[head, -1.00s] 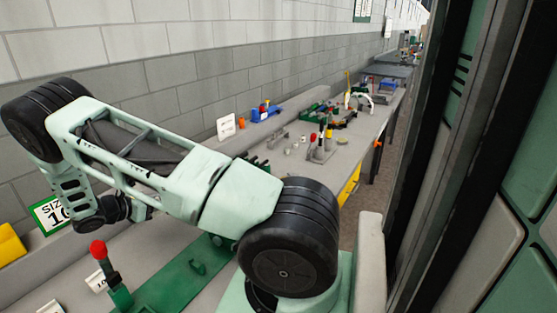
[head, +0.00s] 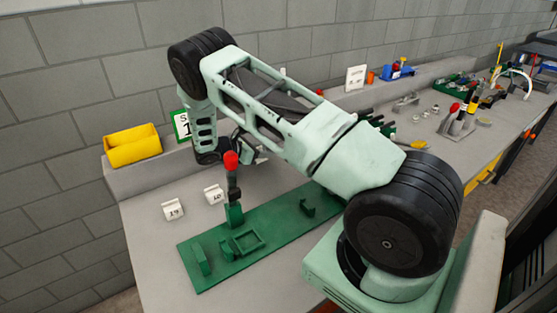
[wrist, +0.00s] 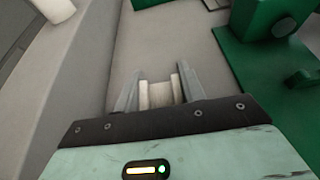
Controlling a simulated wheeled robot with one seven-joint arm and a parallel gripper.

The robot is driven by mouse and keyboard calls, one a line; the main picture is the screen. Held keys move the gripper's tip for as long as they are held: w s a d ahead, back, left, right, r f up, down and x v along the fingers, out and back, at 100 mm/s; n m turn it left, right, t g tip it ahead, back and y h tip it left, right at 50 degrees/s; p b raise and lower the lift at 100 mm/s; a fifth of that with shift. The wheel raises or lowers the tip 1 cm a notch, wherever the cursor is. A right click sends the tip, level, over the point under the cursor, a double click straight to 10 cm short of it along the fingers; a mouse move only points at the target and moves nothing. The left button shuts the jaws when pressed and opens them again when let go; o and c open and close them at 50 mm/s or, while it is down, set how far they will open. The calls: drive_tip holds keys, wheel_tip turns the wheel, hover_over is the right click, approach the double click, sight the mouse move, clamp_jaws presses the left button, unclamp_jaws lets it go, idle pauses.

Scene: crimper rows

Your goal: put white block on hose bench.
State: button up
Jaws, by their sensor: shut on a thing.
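My gripper (wrist: 160,88) is shut on a pale cream-white block (wrist: 160,94) in the wrist view. The block sits between the two grey fingers, above a grey surface. In the head view my gripper is mostly hidden behind my arm, and the held block cannot be made out. A long grey bench (head: 155,250) runs from the front to the back right. A white curved hose-like piece (head: 516,74) stands on the far right stretch of benches. No label shows which part is the hose bench.
A green fixture plate (head: 275,235) with a red-knobbed lever (head: 232,162) lies on the near bench. Small number tags 19 (head: 173,211) and 10 (head: 214,194) stand left of it. A yellow bin (head: 132,146) sits on the back ledge. Tools crowd the bench farther right.

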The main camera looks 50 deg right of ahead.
sight(264, 174)
drive_tip(key=shift+f+p, duration=0.65)
drive_tip(key=shift+f, duration=2.95)
drive_tip(key=shift+f, duration=0.1)
drive_tip(key=o, duration=1)
